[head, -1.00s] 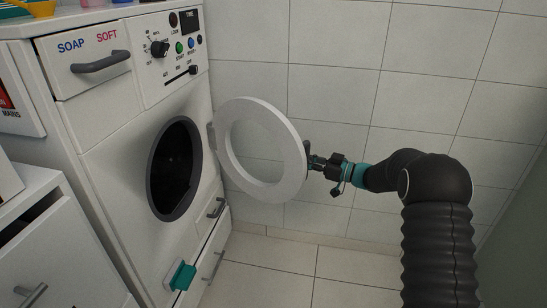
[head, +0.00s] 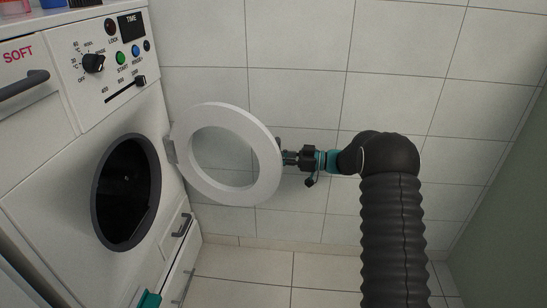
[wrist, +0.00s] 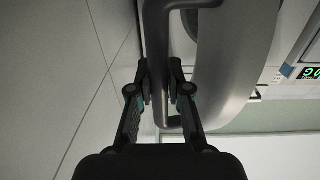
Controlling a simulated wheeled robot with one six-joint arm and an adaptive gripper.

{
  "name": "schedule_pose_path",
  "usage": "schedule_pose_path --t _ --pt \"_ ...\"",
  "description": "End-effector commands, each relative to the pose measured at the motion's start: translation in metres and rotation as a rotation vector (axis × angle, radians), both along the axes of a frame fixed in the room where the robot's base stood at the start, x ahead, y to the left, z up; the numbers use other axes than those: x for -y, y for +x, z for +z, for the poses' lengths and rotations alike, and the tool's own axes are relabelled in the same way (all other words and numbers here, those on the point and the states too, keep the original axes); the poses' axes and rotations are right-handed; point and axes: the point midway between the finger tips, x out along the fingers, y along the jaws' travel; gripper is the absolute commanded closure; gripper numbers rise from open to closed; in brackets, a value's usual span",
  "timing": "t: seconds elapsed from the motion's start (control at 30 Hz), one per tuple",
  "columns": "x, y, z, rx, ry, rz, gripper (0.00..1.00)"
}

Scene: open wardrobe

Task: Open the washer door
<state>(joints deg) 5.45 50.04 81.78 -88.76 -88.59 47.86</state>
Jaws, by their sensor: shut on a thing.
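The white ring-shaped washer door (head: 263,185) stands swung wide open to the right of the washer (head: 65,160), attached at its left edge. The round dark drum opening (head: 127,195) with its grey rim is uncovered. My gripper (head: 281,157) is at the door's right edge, on the side away from the opening. In the wrist view my gripper (wrist: 161,82) has its fingers on either side of the grey door handle (wrist: 155,30) and is shut on it. The head view mostly hides the handle behind the door's edge.
A tiled wall (head: 310,100) stands behind the door and my arm. Tiled floor (head: 250,270) is clear at the bottom. A green-grey surface (head: 510,210) bounds the right.

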Motion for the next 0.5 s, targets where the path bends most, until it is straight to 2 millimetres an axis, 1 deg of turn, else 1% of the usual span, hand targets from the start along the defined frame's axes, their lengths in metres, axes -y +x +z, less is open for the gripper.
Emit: schedule_pose_path --t 0.07,0.1,0.2,0.5 --pt "-0.0005 -0.0003 0.0003 -0.001 0.001 0.002 1.0" --pt "-0.0003 -0.0003 0.0003 -0.001 0.001 0.001 0.81" --pt "0.0003 0.0 0.0003 0.0 0.001 0.0 0.57" --pt "0.0021 0.0002 0.0003 0.0 0.001 -0.002 0.57"
